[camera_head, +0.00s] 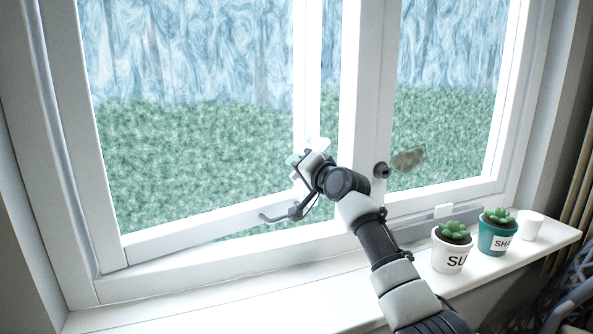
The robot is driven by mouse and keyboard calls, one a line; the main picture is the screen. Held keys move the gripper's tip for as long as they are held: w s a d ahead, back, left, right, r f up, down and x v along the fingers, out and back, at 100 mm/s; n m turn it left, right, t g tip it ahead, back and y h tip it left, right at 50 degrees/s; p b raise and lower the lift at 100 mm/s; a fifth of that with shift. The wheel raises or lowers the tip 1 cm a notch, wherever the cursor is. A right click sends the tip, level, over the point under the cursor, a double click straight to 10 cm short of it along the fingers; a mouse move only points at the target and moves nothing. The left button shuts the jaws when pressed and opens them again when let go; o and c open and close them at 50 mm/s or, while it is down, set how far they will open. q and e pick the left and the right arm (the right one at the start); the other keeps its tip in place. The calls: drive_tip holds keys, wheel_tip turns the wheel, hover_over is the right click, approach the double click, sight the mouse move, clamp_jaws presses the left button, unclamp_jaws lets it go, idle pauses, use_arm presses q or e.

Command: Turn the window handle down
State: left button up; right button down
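The white-framed window (190,226) fills most of the view, and its left sash stands ajar. A dark grey lever (280,216) with a hooked end points left, low by that sash's right edge. On the frame to the right is a dark round knob (381,170) with a flat olive-brown piece (408,159) beside it, pointing right. I cannot tell which of these is the handle meant. My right gripper (304,160) is at the left sash's right edge, just above the lever. Its fingers are partly hidden, so its opening and any contact are unclear. My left gripper is out of view.
A white pot (447,258) and a teal pot (491,240) with succulents stand on the white sill (330,283), right of my arm. A small white cylinder (528,225) stands behind them. A chair (570,300) is at the lower right. The left sill is clear.

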drive_tip(key=shift+f, duration=0.1)
idle(0.3)
drive_tip(key=c, duration=1)
unclamp_jaws()
drive_tip(key=shift+c, duration=0.2)
drive_tip(key=shift+d, duration=0.1)
drive_tip(key=shift+s+d+f+b, duration=0.1)
drive_tip(key=shift+s+d+b, duration=0.25)
drive_tip(key=shift+s, duration=0.2)
drive_tip(key=b+v, duration=0.3)
drive_tip(key=v, duration=0.6)
drive_tip(key=shift+s, duration=0.2)
